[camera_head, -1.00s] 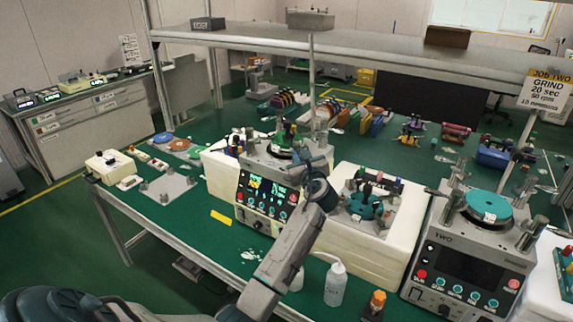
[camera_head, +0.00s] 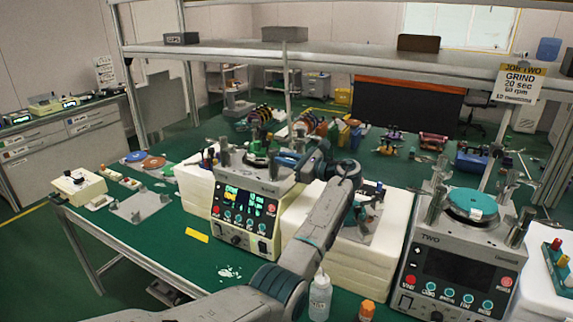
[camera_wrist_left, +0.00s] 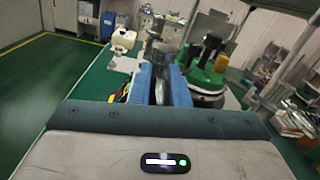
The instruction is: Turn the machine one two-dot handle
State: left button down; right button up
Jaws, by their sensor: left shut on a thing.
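Machine one (camera_head: 246,212) stands left of the middle of the bench in the head view, with a lit screen and a row of buttons. A green round piece (camera_head: 256,161) sits on its top among metal posts. My left gripper (camera_head: 288,158) is at the top right of this machine. In the left wrist view its blue fingers (camera_wrist_left: 161,78) are shut on a grey metal handle (camera_wrist_left: 155,48), beside the green round piece (camera_wrist_left: 205,80). Dots on the handle cannot be made out. My right gripper is not in view.
Machine two (camera_head: 455,262), with a dark screen and a teal disc on top, stands to the right. A white bottle (camera_head: 320,298) and an orange-capped bottle (camera_head: 366,311) stand near the front edge. A shelf (camera_head: 340,55) runs above the back. The bench's front left is mostly clear.

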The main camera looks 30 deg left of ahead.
pick_arm(q)
jog(key=shift+w+a+r+n+g, duration=0.1)
jog(key=shift+a+r+n+g, duration=0.1)
jog(key=shift+n+g, duration=0.1)
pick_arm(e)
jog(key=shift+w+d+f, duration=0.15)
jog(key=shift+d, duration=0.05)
